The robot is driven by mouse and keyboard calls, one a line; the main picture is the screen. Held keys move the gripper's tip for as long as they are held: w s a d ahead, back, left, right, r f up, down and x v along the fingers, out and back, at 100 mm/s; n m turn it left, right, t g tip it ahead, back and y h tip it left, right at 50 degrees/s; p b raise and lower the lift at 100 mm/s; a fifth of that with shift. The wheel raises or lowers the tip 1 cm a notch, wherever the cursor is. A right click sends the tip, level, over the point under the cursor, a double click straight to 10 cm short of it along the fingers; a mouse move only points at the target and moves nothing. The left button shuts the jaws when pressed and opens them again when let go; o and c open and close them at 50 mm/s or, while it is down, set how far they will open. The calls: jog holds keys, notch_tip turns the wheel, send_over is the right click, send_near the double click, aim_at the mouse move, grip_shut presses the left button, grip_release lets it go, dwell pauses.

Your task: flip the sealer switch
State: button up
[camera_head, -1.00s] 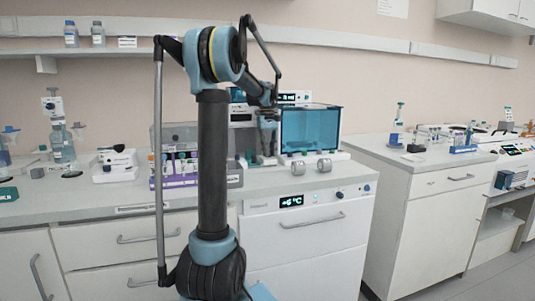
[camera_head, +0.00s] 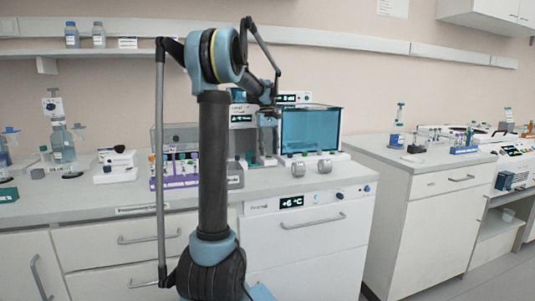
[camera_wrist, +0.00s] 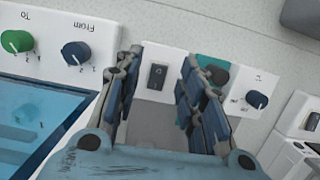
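A small dark rocker switch (camera_wrist: 157,77) sits on a white panel (camera_wrist: 153,92) in the wrist view; no label naming it as the sealer's is readable. My gripper (camera_wrist: 161,62) is open, with one finger on each side of the switch in the picture. Nothing is between the fingers, and I cannot tell how far the tips stand from the panel. In the head view my gripper (camera_head: 268,112) is small, over the back of the bench just left of the blue-walled box, and the switch cannot be made out.
The blue box (camera_head: 311,130) stands close on the right in the head view. In the wrist view a green knob (camera_wrist: 16,41) and a blue knob (camera_wrist: 76,53) lie left, and another dial (camera_wrist: 256,100) right. A tube rack (camera_head: 180,167) stands left of my arm.

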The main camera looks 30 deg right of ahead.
jog(key=v, duration=1)
jog(key=shift+r, duration=0.4)
